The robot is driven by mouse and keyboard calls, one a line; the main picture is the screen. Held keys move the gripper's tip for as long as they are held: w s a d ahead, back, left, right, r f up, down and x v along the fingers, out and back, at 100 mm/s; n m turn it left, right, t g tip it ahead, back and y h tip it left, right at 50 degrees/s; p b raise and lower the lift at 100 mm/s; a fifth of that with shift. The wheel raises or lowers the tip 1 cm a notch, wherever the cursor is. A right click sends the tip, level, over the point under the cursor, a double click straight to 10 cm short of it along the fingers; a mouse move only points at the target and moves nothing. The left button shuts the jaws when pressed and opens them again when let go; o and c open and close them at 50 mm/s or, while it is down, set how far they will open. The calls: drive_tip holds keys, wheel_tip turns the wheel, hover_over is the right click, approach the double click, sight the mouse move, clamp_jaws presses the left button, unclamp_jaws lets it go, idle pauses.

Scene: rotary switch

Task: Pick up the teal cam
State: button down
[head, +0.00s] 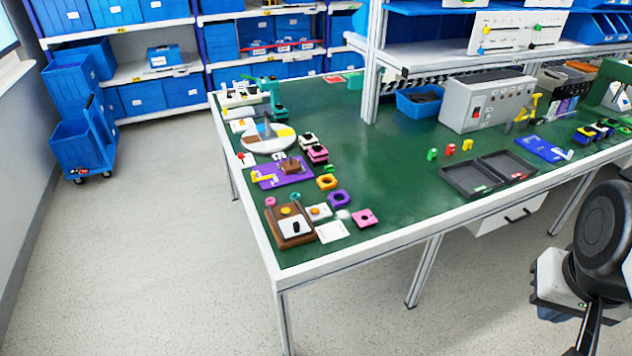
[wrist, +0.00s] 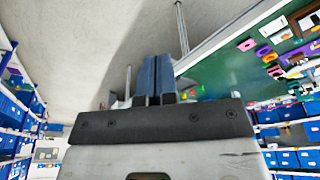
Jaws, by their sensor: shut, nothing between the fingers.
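A small teal ring-shaped piece (head: 270,201), which looks like the teal cam, lies near the left front of the green bench, beside a wooden box (head: 290,228). I cannot make it out surely in the wrist view. My gripper (wrist: 157,82) shows in the wrist view with its two blue-grey fingers together and nothing between them. It is off the bench's front edge, far to the right of the teal piece. In the head view my arm shows at the right edge, and the fingertips are not clear there.
Purple (head: 339,198), orange (head: 327,182) and pink (head: 365,218) pieces lie near the wooden box. A purple plate (head: 282,174) and a round coloured dial (head: 268,144) stand behind. A dark tray (head: 462,181) is at the right. The bench middle is clear.

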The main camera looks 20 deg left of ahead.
drive_tip(key=c, duration=1.8)
unclamp_jaws()
drive_tip(key=shift+c, duration=0.2)
drive_tip(key=o, duration=1.2)
